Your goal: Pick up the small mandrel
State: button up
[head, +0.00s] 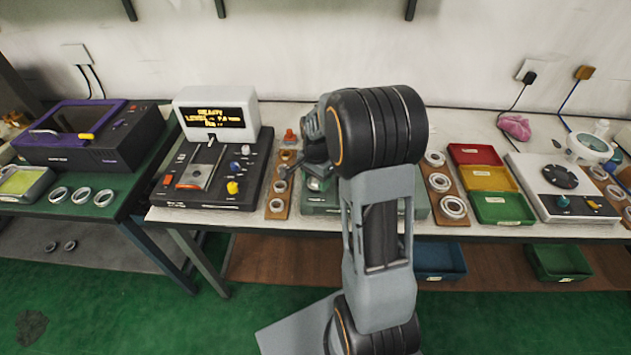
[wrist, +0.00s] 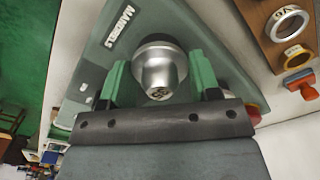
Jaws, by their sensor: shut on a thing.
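A silver stepped mandrel (wrist: 160,72) stands in the wrist view at a dark green holder (wrist: 100,60) labelled MANDRELS. A mark on its end face is too small to read. My gripper (wrist: 160,82) has its two green fingers on either side of the mandrel, shut on it. I cannot tell whether the mandrel is clear of the holder. No other mandrel shows, so its relative size cannot be judged. In the head view my gripper (head: 318,178) is low over the green holder (head: 421,205), and my arm hides much of it.
A wooden ring board (head: 275,208) and a black tester (head: 215,170) stand left of my gripper. To the right are another ring board (head: 445,186), red, yellow and green trays (head: 502,208), and a white device (head: 555,185). A red-handled stamp (wrist: 299,79) lies near the rings.

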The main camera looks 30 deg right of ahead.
jog(key=shift+r, duration=0.1)
jog(key=shift+r, duration=0.45)
notch_tip(320, 180, up, 2)
jog(key=shift+r, duration=0.2)
jog(key=s+d+r, duration=0.4)
jog(key=s+r, duration=0.6)
jog(key=s, duration=0.3)
jog(key=r+p, duration=0.1)
jog(key=r, duration=0.1)
jog(key=r+p, duration=0.4)
jog(key=shift+s+a+r, duration=0.1)
jog(key=shift+s+r, duration=0.15)
jog(key=shift+r, duration=0.05)
jog(key=shift+a, duration=0.1)
